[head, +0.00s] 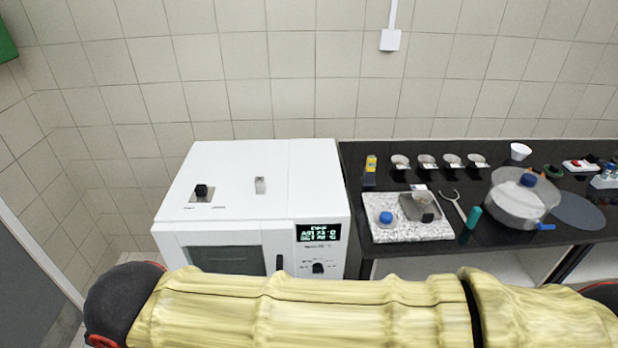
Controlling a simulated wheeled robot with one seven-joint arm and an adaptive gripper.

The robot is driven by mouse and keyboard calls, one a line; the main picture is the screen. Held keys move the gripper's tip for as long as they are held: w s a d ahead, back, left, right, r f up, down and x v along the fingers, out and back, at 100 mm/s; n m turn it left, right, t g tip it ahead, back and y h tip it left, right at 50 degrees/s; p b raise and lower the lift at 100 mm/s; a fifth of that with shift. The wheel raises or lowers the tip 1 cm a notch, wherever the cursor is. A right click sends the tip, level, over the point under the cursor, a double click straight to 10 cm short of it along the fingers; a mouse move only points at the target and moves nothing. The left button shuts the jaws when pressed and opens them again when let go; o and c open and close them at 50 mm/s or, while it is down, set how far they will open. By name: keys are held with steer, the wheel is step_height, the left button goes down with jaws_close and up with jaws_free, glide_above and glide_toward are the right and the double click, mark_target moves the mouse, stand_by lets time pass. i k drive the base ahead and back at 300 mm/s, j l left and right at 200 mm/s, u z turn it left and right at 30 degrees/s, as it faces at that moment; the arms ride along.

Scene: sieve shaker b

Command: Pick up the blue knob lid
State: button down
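A clear, rounded lid with a blue knob (527,181) sits on a large clear pot (518,208) on the black counter at the right. The pot has a blue handle (546,227) at its lower right. My arm, in a pale yellow cover, crosses the bottom of the head view. My gripper is not in view.
A white oven-like machine (255,168) with a lit display stands left of the counter. The board also bears a grey dish (419,207). Near the pot are a teal bottle (474,217), a forked tool (453,204) and a dark disc (580,211). Several small cups line the back.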

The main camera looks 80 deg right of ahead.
mark_target(385, 219)
steer(key=z, duration=3.2)
